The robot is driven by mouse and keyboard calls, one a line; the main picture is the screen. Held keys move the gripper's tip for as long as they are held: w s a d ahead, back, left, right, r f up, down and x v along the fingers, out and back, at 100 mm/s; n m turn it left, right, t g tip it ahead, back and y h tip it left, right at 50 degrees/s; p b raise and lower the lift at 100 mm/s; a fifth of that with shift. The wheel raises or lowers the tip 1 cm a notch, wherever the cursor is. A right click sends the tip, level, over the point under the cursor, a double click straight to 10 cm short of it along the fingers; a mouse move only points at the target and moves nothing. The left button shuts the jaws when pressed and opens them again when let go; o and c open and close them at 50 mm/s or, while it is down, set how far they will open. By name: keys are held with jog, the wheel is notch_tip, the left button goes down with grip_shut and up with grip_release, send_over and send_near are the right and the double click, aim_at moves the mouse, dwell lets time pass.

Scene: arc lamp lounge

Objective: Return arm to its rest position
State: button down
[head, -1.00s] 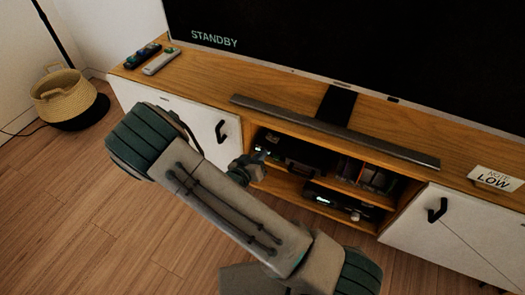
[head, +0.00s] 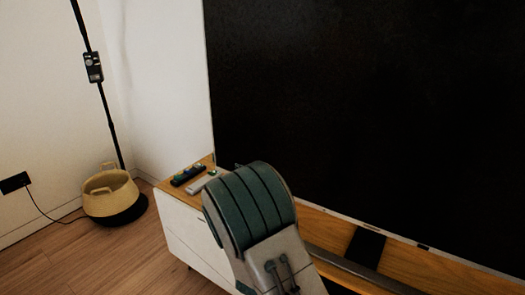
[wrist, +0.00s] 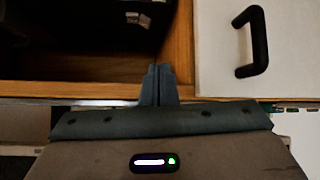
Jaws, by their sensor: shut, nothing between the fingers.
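My gripper (wrist: 158,84) shows in the wrist view with its two dark fingers closed together and nothing between them. It points at the open front of the wooden media cabinet (wrist: 180,50), close to the edge between the dark shelf space and a white door (wrist: 222,45) with a black handle (wrist: 252,42). In the head view my arm's bent joint rises in front of the cabinet, and the gripper itself is out of sight there.
A large dark screen (head: 370,110) stands on the cabinet. Two remotes (head: 188,174) lie at its left end. Bare floor (head: 110,255) lies in front of the basket.

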jog(key=s+r+n+g+y+p, duration=0.15)
jog(key=r+p, duration=0.25)
jog(key=r, duration=0.5)
jog(key=s+r+g+y+p, duration=0.1)
jog(key=s+r+y+p, duration=0.25)
jog(key=r, duration=0.65)
jog(key=s+r+g+y+p, duration=0.1)
jog(key=s+r+p, duration=0.1)
jog(key=r+p, duration=0.5)
jog(key=s+d+r+n+g+h+p, duration=0.1)
jog(key=s+d+r+p, duration=0.3)
jog(key=s+r, duration=0.4)
jog(key=s+d+r+n+g+p, duration=0.1)
jog(key=s+d+r+p, duration=0.2)
jog(key=r, duration=0.9)
jog(key=s+d, duration=0.3)
jog(key=s, duration=0.2)
jog(key=shift+r+h+p, duration=0.2)
jog(key=shift+h+p, duration=0.2)
jog(key=shift+g, duration=0.25)
